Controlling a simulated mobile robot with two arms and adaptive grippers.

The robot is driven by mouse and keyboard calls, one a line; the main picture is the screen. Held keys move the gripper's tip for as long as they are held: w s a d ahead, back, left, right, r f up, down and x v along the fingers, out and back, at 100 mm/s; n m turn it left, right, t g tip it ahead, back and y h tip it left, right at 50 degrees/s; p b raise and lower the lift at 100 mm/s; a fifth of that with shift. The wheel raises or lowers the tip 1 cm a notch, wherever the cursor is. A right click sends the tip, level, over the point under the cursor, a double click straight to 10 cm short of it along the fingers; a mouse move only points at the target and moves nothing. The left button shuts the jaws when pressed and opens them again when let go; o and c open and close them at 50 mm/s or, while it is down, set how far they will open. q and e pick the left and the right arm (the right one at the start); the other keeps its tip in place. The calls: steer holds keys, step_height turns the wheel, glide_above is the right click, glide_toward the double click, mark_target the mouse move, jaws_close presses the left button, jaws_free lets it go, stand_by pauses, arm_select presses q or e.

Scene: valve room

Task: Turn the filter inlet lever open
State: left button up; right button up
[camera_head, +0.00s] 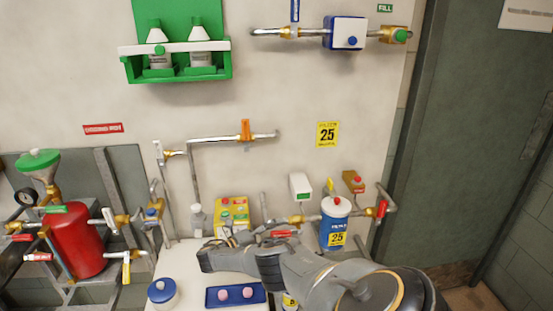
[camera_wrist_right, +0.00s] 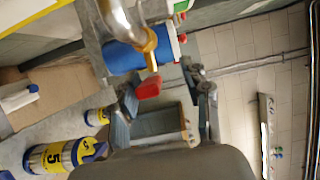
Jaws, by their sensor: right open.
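In the right wrist view, my right gripper (camera_wrist_right: 163,78) is open. A red lever (camera_wrist_right: 148,88) shows between its fingers, nearer the left one, beside a brass fitting (camera_wrist_right: 150,45) and the blue housing (camera_wrist_right: 122,58). I cannot tell whether a finger touches the lever. My left gripper is not in view.
Another red lever (camera_head: 381,208) is on the pipe right of the housing. A yellow box (camera_head: 232,212) stands at the wall. A blue tray (camera_head: 215,298) and a blue-and-white pot (camera_head: 161,291) lie on the bench. A red tank (camera_head: 73,242) with valves stands left.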

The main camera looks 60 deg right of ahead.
mark_target(277, 231)
steer(key=shift+a+r, duration=0.15)
steer(key=shift+r, duration=1.35)
steer(key=shift+w+r, duration=0.15)
steer(key=shift+r, duration=2.5)
